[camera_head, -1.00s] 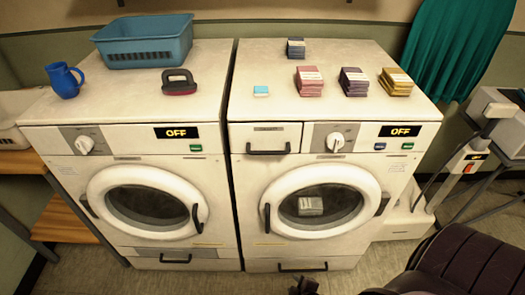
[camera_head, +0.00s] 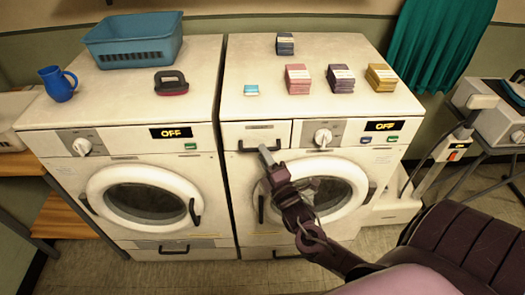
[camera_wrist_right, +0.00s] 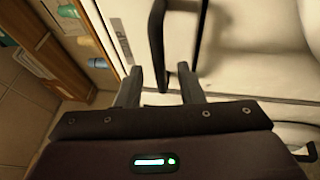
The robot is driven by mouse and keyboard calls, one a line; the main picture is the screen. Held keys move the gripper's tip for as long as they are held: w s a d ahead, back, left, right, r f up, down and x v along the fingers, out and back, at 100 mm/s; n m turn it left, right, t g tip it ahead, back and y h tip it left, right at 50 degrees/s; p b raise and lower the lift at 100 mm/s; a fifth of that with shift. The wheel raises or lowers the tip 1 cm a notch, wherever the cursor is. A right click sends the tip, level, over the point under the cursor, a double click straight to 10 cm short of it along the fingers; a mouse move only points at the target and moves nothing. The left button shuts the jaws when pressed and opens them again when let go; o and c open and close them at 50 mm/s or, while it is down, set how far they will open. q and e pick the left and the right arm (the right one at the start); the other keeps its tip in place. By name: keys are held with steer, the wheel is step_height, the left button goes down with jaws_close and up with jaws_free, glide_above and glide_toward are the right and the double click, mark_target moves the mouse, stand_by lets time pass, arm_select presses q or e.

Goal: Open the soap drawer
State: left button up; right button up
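The soap drawer (camera_head: 240,132) is the small white panel at the upper left of the right washing machine's front, and it looks shut. Its dark bar handle (camera_head: 252,149) is partly behind my right gripper (camera_head: 266,156) in the head view. In the right wrist view, a dark upright handle bar (camera_wrist_right: 156,38) reaches down towards the space between the fingers of the gripper (camera_wrist_right: 160,86). The fingers are apart and not closed on the bar. I cannot tell how deep the bar sits between them. My left gripper is out of view.
My right arm covers part of the right machine's round door (camera_head: 349,190). Soap packs (camera_head: 298,78) and a small cyan-topped box (camera_head: 251,90) stand on this machine. The left machine (camera_head: 130,110) carries a blue basket (camera_head: 138,40), a mug (camera_head: 58,84) and a brush (camera_head: 171,83).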

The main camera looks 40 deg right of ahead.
steer(key=shift+x, duration=0.75)
jaws_close()
